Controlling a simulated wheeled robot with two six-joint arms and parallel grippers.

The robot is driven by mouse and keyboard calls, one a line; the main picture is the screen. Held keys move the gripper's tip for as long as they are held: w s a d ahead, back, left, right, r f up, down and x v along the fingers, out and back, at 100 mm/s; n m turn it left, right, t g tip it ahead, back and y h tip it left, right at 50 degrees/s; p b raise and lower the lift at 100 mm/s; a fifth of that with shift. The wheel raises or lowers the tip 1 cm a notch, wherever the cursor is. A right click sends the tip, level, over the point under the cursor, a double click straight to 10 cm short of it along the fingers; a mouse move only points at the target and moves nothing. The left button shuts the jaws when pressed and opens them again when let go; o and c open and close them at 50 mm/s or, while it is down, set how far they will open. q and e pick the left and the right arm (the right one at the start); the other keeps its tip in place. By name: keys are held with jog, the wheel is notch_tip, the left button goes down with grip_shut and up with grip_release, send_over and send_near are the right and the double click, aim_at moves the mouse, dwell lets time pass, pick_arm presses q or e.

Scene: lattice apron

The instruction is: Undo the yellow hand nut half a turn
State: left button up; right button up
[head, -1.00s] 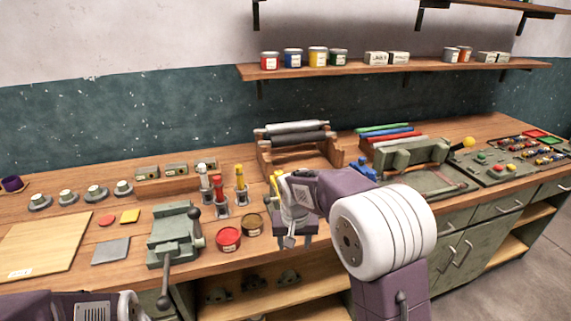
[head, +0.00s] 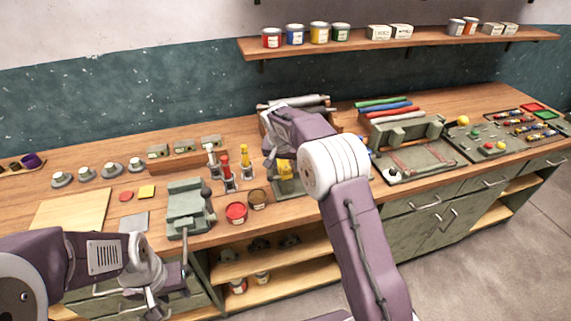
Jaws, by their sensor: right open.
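A small yellow part (head: 285,163), which looks like the yellow hand nut, shows on a grey-green fixture (head: 289,186) at the middle of the bench front. My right arm covers part of it. My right gripper (head: 276,148) is open just above and beside the yellow part. Its fingers are small and partly hidden, and I cannot tell whether they touch it. My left gripper (head: 157,300) hangs low at the bottom left, in front of the bench and away from the nut. Its fingers are unclear.
A green vise (head: 187,205) stands left of the fixture. Red (head: 236,212) and brown (head: 257,198) tins and several coloured-handled tools stand between them. A roller rack lies behind my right arm. A press with a yellow ball knob (head: 463,120) stands to the right.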

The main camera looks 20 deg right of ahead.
jog(key=shift+x, duration=0.8)
jog(key=shift+c, duration=0.3)
grip_shut()
